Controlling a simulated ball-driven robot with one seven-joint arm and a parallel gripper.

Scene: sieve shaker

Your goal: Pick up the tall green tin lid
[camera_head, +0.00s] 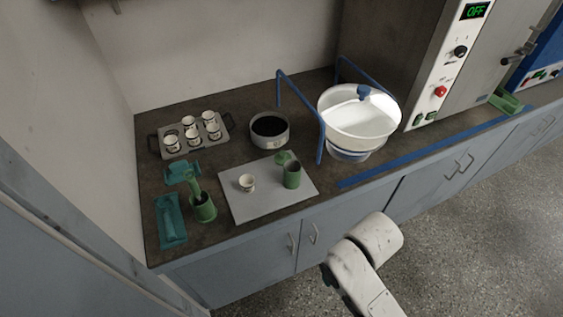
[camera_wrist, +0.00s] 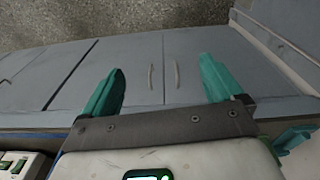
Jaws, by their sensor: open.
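A green tin (camera_head: 292,176) stands upright on a light grey board on the counter. A small round green lid (camera_head: 285,157) lies just behind it, towards the back edge of the board. A second green tin (camera_head: 204,208), with something green rising from it, stands left of the board. My gripper (camera_wrist: 162,68) shows in the wrist view, with its two teal fingers wide apart and nothing between them. It faces the grey cabinet fronts and floor, away from the lid. The lid is not in the wrist view.
The grey board (camera_head: 250,205) also holds a small white cup (camera_head: 247,182). Behind are a tray (camera_head: 152,143) with several cups, a dark-filled bowl (camera_head: 270,130) and a white sieve basin (camera_head: 360,125) beside blue rails (camera_head: 322,140). Teal pieces (camera_head: 171,222) lie at left.

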